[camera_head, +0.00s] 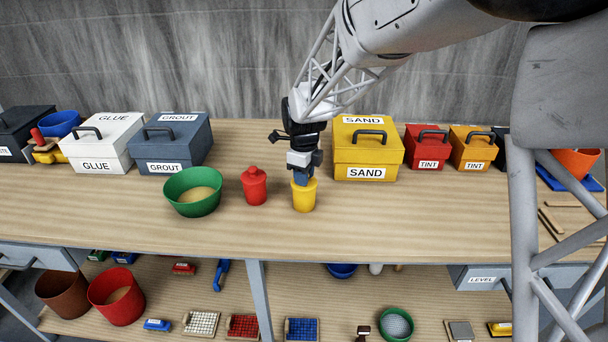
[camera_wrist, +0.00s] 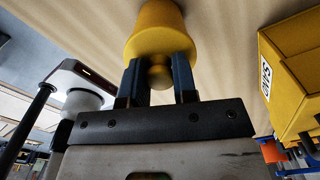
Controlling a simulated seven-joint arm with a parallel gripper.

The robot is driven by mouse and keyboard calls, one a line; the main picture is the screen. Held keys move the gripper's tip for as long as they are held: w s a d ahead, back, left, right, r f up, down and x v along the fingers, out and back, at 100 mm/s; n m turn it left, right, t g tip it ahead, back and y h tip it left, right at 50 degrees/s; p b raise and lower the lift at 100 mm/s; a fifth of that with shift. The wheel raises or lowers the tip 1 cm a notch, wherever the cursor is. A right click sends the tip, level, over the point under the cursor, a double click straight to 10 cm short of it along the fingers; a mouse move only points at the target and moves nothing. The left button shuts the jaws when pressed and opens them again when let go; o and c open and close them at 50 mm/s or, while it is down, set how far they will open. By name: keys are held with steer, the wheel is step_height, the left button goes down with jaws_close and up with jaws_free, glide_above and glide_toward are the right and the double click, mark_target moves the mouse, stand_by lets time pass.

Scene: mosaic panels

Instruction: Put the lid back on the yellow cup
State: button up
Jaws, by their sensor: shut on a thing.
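The yellow cup (camera_head: 303,200) stands upright on the wooden bench top, right of the red lidded cup (camera_head: 255,187). My gripper (camera_head: 304,180) points down directly over the yellow cup. In the wrist view my gripper (camera_wrist: 159,82) is shut on the knob of the yellow lid (camera_wrist: 160,42), one finger on each side. The yellow cup (camera_wrist: 160,12) shows beyond the lid in line with it. The lid is at the cup's mouth, but I cannot tell whether it is fully seated. My fingers hide the lid's top in the head view.
A green bowl (camera_head: 193,192) stands left of the red cup. The yellow SAND box (camera_head: 367,155) stands close on the right, with red (camera_head: 426,148) and orange TINT boxes (camera_head: 472,150) beyond. GLUE (camera_head: 102,142) and GROUT boxes (camera_head: 172,145) stand left. The bench front is clear.

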steer(key=o, duration=1.5)
steer(key=shift+r, duration=0.2)
steer(key=shift+r, duration=3.3)
jaws_close()
steer(key=shift+f, duration=2.35)
steer(key=shift+r, duration=0.1)
